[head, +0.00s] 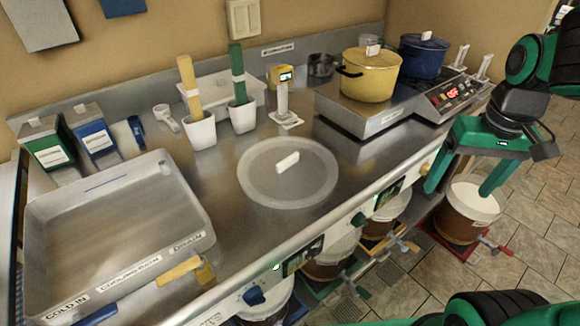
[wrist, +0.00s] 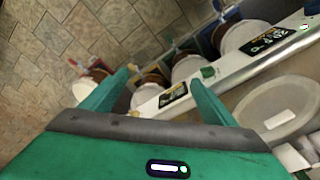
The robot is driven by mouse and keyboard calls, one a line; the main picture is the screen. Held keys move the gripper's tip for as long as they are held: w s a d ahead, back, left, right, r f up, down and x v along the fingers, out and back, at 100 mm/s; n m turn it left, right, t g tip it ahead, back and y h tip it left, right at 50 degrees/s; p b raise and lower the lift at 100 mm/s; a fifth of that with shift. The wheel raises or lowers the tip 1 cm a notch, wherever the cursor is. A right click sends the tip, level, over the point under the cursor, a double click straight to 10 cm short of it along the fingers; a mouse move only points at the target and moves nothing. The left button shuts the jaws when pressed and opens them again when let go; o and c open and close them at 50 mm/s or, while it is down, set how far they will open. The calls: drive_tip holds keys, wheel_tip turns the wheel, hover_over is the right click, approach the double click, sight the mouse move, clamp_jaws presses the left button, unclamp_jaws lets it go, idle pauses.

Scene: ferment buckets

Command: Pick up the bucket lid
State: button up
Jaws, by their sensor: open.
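The bucket lid (head: 262,188) is a round, pale, translucent disc with a white block handle (head: 288,161) on top. It lies flat on the steel counter, in the middle of the head view. In the wrist view the lid (wrist: 290,97) is at the right edge, partly cut off. My gripper (head: 463,190) is green, open and empty. It is to the right of the lid, out past the counter's front edge, with its fingers pointing down. In the wrist view its two fingers (wrist: 160,86) are spread, with the counter's front edge and buckets beyond them.
A steel basin (head: 120,235) is at the left. Tool holders (head: 200,130) and a small yellow-topped device (head: 283,95) stand behind the lid. Several buckets (head: 465,215) stand below the counter.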

drive_tip(key=w+a+r+n, duration=0.1)
drive_tip(key=w+a+n, duration=0.2)
drive_tip(key=w+a, duration=0.35)
drive_tip(key=n+t+y, duration=0.2)
drive_tip(key=n+y, duration=0.1)
drive_tip(key=n, duration=0.5)
approach(288, 158)
drive_tip(key=shift+x, duration=4.3)
drive_tip(key=shift+s, duration=0.1)
drive_tip(key=shift+c, duration=0.2)
drive_tip(key=c, duration=1.2)
